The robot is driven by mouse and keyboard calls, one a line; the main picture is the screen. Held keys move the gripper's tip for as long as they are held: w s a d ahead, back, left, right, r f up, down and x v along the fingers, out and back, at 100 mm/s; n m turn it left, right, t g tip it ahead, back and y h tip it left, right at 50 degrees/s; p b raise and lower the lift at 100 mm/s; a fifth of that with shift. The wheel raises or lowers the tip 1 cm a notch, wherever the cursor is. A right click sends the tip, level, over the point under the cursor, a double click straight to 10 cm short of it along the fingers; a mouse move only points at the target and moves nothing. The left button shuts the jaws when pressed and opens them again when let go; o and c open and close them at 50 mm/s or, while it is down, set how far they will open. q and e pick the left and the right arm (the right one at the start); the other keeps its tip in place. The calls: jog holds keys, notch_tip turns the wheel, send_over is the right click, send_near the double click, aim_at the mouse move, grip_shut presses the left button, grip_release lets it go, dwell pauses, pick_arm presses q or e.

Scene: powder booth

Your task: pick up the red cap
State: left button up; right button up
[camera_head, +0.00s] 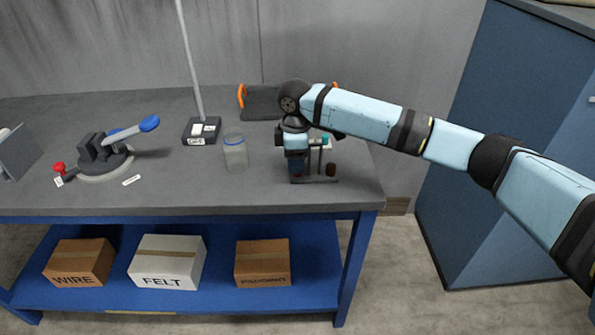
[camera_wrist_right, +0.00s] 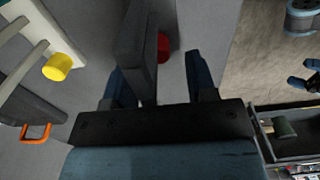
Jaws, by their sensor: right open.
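A red cap (camera_wrist_right: 164,46) shows in the right wrist view, partly hidden behind a dark bar (camera_wrist_right: 138,45). In the head view a small dark red piece (camera_head: 331,169) beside the small rack (camera_head: 328,181) looks like the same cap. My right gripper (camera_head: 297,172) points down at the rack, left of that piece. In the wrist view its two fingers (camera_wrist_right: 160,85) are apart, with the dark bar between them. The red cap lies beyond the fingertips, and I see no grip on it. My left gripper is out of view.
A yellow cap (camera_wrist_right: 57,67) is on the rack's pale bar. A clear jar (camera_head: 235,155), a black stand base (camera_head: 201,131) and a blue-handled clamp (camera_head: 105,155) stand to the left. An orange-handled tray (camera_head: 262,103) is behind. The bench front is clear.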

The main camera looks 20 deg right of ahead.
notch_tip(320, 180, down, 3)
jog(key=shift+r, duration=0.2)
grip_shut()
jog(key=shift+r, duration=0.1)
